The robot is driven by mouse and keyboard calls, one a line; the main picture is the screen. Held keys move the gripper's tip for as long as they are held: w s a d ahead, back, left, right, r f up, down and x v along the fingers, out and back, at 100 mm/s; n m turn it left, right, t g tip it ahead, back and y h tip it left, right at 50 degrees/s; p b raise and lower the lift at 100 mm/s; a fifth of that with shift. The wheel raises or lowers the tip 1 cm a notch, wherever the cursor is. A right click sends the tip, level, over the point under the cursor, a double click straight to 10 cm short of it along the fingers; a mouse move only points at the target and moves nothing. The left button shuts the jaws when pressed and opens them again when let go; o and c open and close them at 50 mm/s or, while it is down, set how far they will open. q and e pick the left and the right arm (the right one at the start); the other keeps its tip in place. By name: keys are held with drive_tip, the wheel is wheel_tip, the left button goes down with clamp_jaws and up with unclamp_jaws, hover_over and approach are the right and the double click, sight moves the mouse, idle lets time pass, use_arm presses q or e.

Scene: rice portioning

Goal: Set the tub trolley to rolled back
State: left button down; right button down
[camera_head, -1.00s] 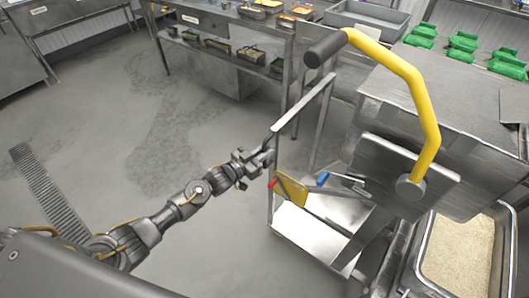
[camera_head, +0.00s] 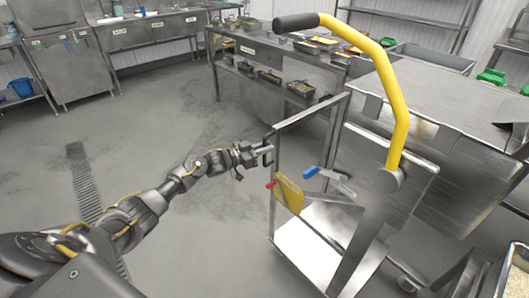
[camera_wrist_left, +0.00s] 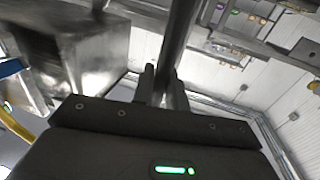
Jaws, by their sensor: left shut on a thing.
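The tub trolley (camera_head: 305,247) is a steel frame with a top push bar, uprights and a low plate, standing upright right of centre in the head view. My left gripper (camera_head: 264,154) is shut on its near left upright, just below the top bar. In the left wrist view, a dark bar (camera_wrist_left: 180,40) runs up from between the fingers of my left gripper (camera_wrist_left: 161,88). My right gripper is out of view.
A yellow lever (camera_head: 398,95) with a black grip rises close beside the trolley. A rice tub (camera_head: 498,283) is cut off at lower right. A steel bench with food pans (camera_head: 268,50) stands behind. Open floor (camera_head: 180,120) with a drain grate (camera_head: 82,180) lies left.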

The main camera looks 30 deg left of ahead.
use_arm(q)
drive_tip(key=shift+w+a+r, duration=0.2)
drive_tip(key=shift+a+r, duration=0.05)
drive_tip(key=shift+a, duration=0.35)
drive_tip(key=c, duration=1.6)
unclamp_jaws()
drive_tip(key=shift+w, duration=0.1)
drive_tip(key=shift+c, duration=0.2)
drive_tip(key=shift+o, duration=0.8)
drive_tip(key=shift+a+f, duration=0.1)
drive_tip(key=shift+f, duration=0.05)
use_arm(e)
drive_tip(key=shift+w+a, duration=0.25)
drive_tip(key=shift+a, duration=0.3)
use_arm(q)
drive_tip(key=v, duration=1)
drive_tip(key=shift+s, duration=0.45)
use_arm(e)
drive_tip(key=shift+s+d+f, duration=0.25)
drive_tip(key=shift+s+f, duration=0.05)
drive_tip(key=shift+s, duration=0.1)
